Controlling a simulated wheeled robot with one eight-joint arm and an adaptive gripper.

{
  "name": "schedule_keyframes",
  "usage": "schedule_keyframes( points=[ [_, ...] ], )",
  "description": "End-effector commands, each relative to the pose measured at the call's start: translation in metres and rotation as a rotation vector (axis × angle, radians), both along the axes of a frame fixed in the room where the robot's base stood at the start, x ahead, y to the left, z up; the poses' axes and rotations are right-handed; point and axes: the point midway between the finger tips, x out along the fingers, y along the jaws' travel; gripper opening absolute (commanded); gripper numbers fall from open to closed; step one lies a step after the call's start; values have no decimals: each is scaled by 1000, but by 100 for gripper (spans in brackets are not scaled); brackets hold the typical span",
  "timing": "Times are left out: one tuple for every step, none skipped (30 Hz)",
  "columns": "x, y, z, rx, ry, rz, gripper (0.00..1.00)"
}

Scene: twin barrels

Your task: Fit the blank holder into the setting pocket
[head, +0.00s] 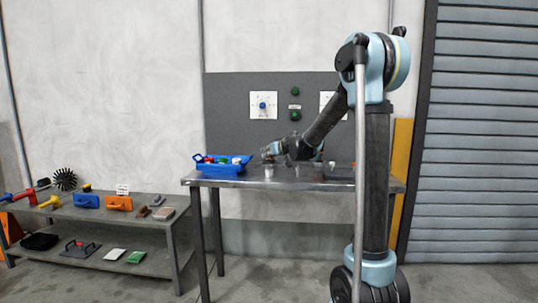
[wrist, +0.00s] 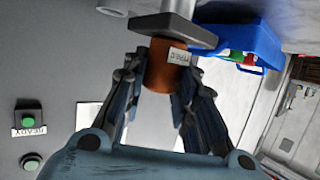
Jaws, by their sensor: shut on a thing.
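My gripper (wrist: 163,82) is shut on an orange-brown cylinder (wrist: 158,70) with a small white label. A dark grey block (wrist: 170,30) sits at the cylinder's far end; I cannot tell whether the two are one piece, or whether this is the blank holder. In the head view, my gripper (head: 270,152) is low over the left part of the metal table, just right of the blue bin. A small pale cup-like thing (head: 269,171) shows right below it. I cannot make out the setting pocket.
The blue bin (head: 222,170) holds red, green and white things; it also shows in the wrist view (wrist: 240,40). A grey panel (head: 232,105) with white plates and green buttons stands behind the table (head: 228,182). A low shelf (head: 150,225) with tools stands at left.

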Motion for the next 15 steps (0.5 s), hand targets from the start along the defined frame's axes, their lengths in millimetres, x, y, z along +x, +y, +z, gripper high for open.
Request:
schedule_keyframes(
  points=[
    [0, 0, -1, 0, 0, 0, 0],
    [0, 0, -1, 0, 0, 0, 0],
    [0, 0, -2, 0, 0, 0, 0],
    [0, 0, -3, 0, 0, 0, 0],
    [0, 0, -3, 0, 0, 0, 0],
    [0, 0, -4, 0, 0, 0, 0],
    [0, 0, -5, 0, 0, 0, 0],
    [0, 0, -6, 0, 0, 0, 0],
    [0, 0, -6, 0, 0, 0, 0],
    [0, 0, -7, 0, 0, 0, 0],
    [0, 0, -8, 0, 0, 0, 0],
    [0, 0, -8, 0, 0, 0, 0],
    [0, 0, -9, 0, 0, 0, 0],
    [0, 0, -10, 0, 0, 0, 0],
    [0, 0, -10, 0, 0, 0, 0]
  ],
)
